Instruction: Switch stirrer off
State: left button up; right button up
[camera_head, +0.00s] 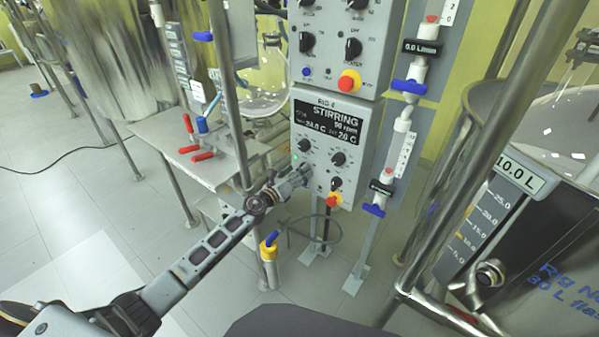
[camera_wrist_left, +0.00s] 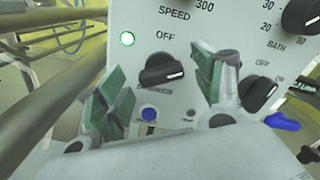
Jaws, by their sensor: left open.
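A lit green lamp (camera_wrist_left: 127,38) is beside the printed OFF in the left wrist view. Below OFF is a black rotary switch (camera_wrist_left: 161,71); its white mark is on its right end, away from OFF. My left gripper (camera_head: 300,176) is at the panel's lower left. In the wrist view its green-padded fingers (camera_wrist_left: 160,88) are open, one on each side of the switch; contact cannot be told. In the head view the gripper covers the switch. My right gripper is not in view.
Another panel (camera_head: 340,45) is above. A metal upright (camera_head: 232,90) is left of the panel, flow meters (camera_head: 400,150) right.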

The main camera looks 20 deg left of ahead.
pick_arm(q)
jog(key=shift+w+d, duration=0.2)
jog(key=shift+w, duration=0.35)
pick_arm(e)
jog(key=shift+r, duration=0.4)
pick_arm(q)
jog(key=c, duration=1)
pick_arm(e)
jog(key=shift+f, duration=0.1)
